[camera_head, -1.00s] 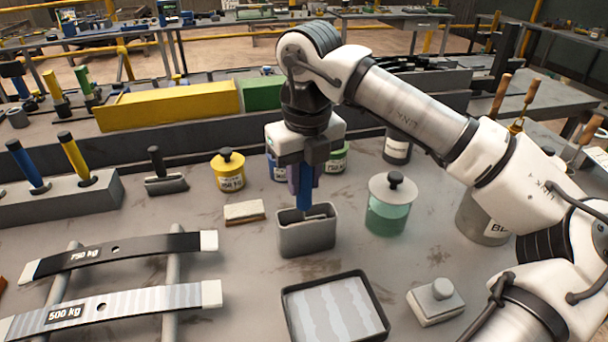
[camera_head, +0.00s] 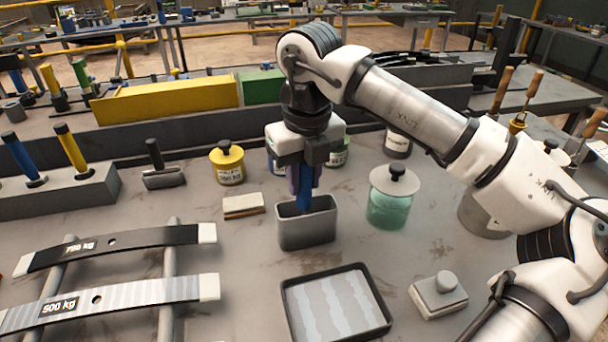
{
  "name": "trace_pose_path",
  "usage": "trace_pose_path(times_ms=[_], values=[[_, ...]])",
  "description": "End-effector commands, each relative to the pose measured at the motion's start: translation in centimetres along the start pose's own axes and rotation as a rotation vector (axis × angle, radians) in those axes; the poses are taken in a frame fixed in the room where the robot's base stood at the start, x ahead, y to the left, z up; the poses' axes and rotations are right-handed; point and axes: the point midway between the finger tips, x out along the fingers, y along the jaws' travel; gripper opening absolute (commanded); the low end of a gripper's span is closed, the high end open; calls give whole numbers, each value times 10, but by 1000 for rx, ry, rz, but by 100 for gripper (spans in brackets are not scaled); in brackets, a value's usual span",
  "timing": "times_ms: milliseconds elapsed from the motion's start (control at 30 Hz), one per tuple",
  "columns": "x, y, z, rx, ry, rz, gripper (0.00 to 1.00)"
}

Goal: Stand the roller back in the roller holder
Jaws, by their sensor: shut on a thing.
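The roller (camera_head: 304,197) shows as a blue handle hanging upright below my gripper (camera_head: 304,175). My gripper is shut on the handle from above. The roller holder (camera_head: 306,231) is a grey, open-topped box on the bench. The lower end of the roller is inside the holder's mouth, hidden by its front wall. I cannot tell whether it touches the holder's floor.
A shallow tray (camera_head: 373,330) lies in front of the holder. A glass jar (camera_head: 390,206) stands close on its right, a small block (camera_head: 243,206) on its left. Yellow pot (camera_head: 228,168) stands behind.

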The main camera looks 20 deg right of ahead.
Motion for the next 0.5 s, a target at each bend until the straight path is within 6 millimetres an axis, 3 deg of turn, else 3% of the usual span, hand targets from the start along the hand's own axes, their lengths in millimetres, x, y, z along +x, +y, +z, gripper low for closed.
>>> trace_pose_path(times_ms=[233,267,433,500], values=[[6,0,0,0,0,0,0],[5,0,0,0,0,0,27],[5,0,0,0,0,0,49],[5,0,0,0,0,0,50]])
